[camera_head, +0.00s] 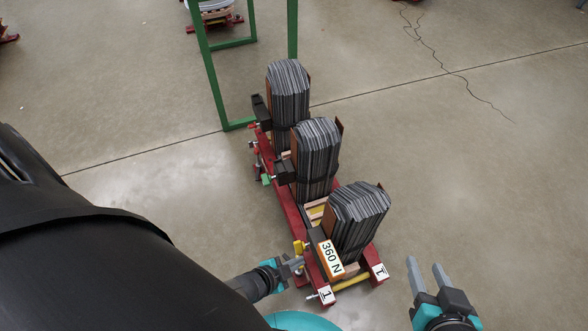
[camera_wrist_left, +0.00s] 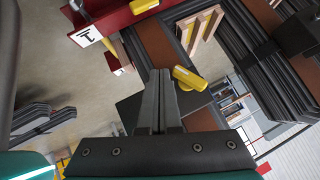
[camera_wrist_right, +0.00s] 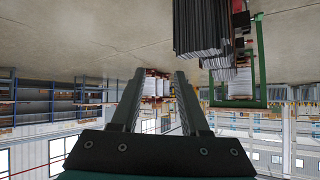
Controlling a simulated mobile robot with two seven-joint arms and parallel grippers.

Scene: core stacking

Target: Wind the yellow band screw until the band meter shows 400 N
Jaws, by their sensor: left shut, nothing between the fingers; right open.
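The yellow band screw (camera_head: 298,247) sticks out at the left of that meter. In the left wrist view the yellow screw (camera_wrist_left: 188,78) lies just right of my fingertips. My left gripper (camera_head: 298,263) is shut and empty beside the screw; I cannot tell whether it touches it. The nearest core stack (camera_head: 358,215) is made of dark grey sheets. My right gripper (camera_head: 427,272) is open and empty, right of the stack, apart from it.
Two more dark stacks (camera_head: 316,150) (camera_head: 289,90) stand behind on the same red frame (camera_head: 291,208). A green screw (camera_head: 266,179) shows by the middle stack. A green metal frame (camera_head: 212,75) stands at the back. Labels marked 1 (camera_head: 379,271) sit at the front. The floor on the right is clear.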

